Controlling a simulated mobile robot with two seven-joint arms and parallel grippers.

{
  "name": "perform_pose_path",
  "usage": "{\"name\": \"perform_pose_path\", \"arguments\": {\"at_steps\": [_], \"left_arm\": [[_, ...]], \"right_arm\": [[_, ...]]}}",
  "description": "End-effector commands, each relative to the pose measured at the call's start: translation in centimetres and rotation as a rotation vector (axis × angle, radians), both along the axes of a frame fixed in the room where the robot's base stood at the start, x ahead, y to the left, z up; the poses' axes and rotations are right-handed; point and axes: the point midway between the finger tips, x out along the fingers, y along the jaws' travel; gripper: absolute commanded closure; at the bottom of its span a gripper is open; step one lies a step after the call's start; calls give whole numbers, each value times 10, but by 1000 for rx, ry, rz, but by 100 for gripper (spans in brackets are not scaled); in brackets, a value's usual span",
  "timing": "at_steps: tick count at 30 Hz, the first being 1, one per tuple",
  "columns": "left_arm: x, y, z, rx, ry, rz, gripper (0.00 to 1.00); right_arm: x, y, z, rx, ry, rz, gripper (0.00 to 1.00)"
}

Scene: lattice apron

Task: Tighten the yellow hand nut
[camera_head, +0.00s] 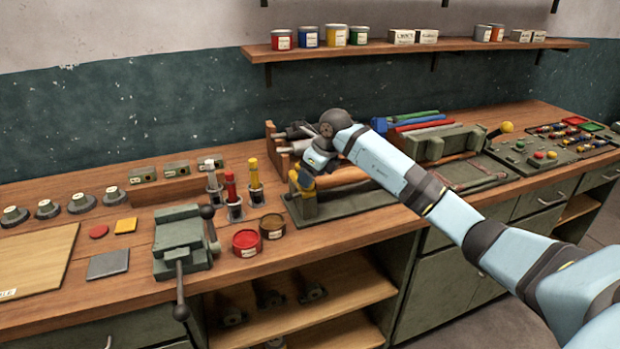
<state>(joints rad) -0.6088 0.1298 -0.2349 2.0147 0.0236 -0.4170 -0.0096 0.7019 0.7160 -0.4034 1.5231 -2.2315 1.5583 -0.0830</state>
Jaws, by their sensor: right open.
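My right arm reaches in from the right, and its right gripper (304,178) points down at the left end of a green-grey bench fixture (350,203). A yellow part (301,181), which looks like the yellow hand nut, shows at the gripper's tip above the fixture's end block. The gripper is open around or beside it; I cannot tell which, or whether they touch. The arm's wrist hides part of the fixture. My left gripper is out of view.
Upright tools with red, yellow and white tops (231,190) stand just left of the fixture. Red and brown tins (246,242) sit in front of them, near a vise (182,243). A lever with a yellow knob (507,127) stands at right. A tool rack (284,142) is behind.

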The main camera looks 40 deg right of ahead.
Motion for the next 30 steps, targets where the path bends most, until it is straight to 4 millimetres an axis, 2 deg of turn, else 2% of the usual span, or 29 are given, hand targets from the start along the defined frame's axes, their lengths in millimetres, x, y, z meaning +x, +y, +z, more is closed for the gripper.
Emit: {"name": "perform_pose_path", "arguments": {"at_steps": [6,15,21,22,30], "left_arm": [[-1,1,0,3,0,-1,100],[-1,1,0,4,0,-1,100],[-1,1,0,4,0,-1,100],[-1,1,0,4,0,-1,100],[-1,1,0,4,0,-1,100]], "right_arm": [[7,3,-16,0,-1,0,38],[7,3,-18,0,-1,0,38],[7,3,-18,0,-1,0,84],[7,3,-18,0,-1,0,88],[7,3,-17,1,-1,-22,88]]}}
